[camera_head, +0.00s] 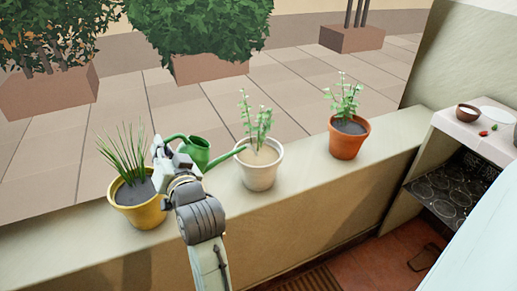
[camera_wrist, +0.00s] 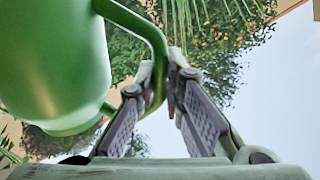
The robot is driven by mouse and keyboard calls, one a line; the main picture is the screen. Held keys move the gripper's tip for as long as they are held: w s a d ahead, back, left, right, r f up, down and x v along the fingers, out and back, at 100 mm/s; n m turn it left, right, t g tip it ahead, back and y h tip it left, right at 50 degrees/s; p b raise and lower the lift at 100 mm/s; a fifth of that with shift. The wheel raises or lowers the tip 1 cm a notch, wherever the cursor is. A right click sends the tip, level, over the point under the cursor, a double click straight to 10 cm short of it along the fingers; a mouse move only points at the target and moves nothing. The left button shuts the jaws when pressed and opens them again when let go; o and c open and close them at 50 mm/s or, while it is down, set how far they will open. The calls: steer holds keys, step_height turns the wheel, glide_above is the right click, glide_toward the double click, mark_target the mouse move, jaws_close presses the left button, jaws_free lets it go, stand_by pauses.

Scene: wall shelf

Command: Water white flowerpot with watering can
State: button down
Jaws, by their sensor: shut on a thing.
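A green watering can (camera_head: 197,150) is held in the air by my gripper (camera_head: 160,150) in the head view. Its spout points right and its tip is at the rim of the white flowerpot (camera_head: 259,176). The white pot stands upright on the ledge and holds a small leafy plant (camera_head: 257,120). No water stream can be made out. In the wrist view, the fingers of my gripper (camera_wrist: 173,85) are shut on the handle of the green can (camera_wrist: 55,60). My arm hides part of the can in the head view.
A yellow pot (camera_head: 138,212) with a grassy plant stands left of my gripper on the ledge (camera_head: 310,188). An orange pot (camera_head: 347,144) with a plant stands to the right.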

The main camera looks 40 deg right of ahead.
steer(key=shift+d+r, duration=0.3)
steer(key=shift+r, duration=0.15)
stand_by(0.3)
steer(key=shift+s+d+r+m+p, duration=0.1)
steer(key=shift+d+r+m+p, duration=0.55)
steer(key=shift+p, duration=0.2)
stand_by(0.7)
